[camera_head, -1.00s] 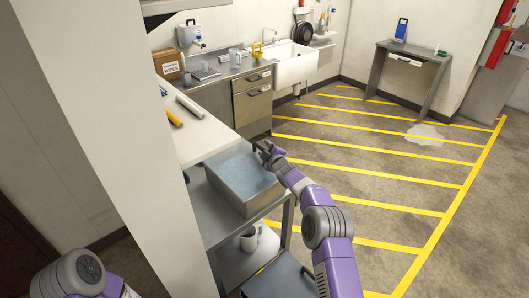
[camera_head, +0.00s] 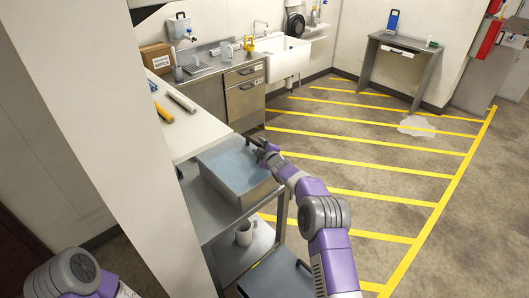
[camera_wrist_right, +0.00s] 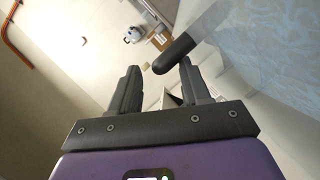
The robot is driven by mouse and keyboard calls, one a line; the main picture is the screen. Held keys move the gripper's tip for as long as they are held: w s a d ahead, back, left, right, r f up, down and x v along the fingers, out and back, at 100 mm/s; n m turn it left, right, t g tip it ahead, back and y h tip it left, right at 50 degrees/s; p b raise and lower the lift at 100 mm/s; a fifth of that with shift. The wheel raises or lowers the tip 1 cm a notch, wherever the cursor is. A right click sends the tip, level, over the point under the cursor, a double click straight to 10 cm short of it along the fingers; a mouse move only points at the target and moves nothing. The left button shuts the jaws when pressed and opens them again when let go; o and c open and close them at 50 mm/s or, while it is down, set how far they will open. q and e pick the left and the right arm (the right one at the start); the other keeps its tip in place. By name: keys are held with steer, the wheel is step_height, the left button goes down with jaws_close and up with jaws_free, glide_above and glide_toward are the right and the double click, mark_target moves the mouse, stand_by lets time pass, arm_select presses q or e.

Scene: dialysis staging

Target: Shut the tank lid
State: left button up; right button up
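The tank (camera_head: 238,190) is a grey open-looking box with a pale blue surface inside, standing on a metal shelf unit. My right gripper (camera_head: 262,146) is at its far right corner. In the right wrist view my right gripper (camera_wrist_right: 158,70) has its fingers apart with nothing clasped between them. A dark rounded bar (camera_wrist_right: 174,54) lies just beyond the fingertips, nearest the right-hand finger. Beside it are a clear edge strip and a blue marbled surface (camera_wrist_right: 285,45). I cannot tell whether this is the lid or water. My left gripper is out of view.
A white shelf (camera_head: 180,120) with rolled items adjoins the tank on the left. A white pillar (camera_head: 110,120) blocks the near left. A white jug (camera_head: 244,233) stands on the lower shelf.

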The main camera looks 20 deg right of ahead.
steer(key=v, duration=0.5)
steer(key=shift+d+r, duration=0.15)
steer(key=shift+d, duration=0.1)
steer(key=shift+v, duration=0.8)
steer(key=shift+a, duration=0.2)
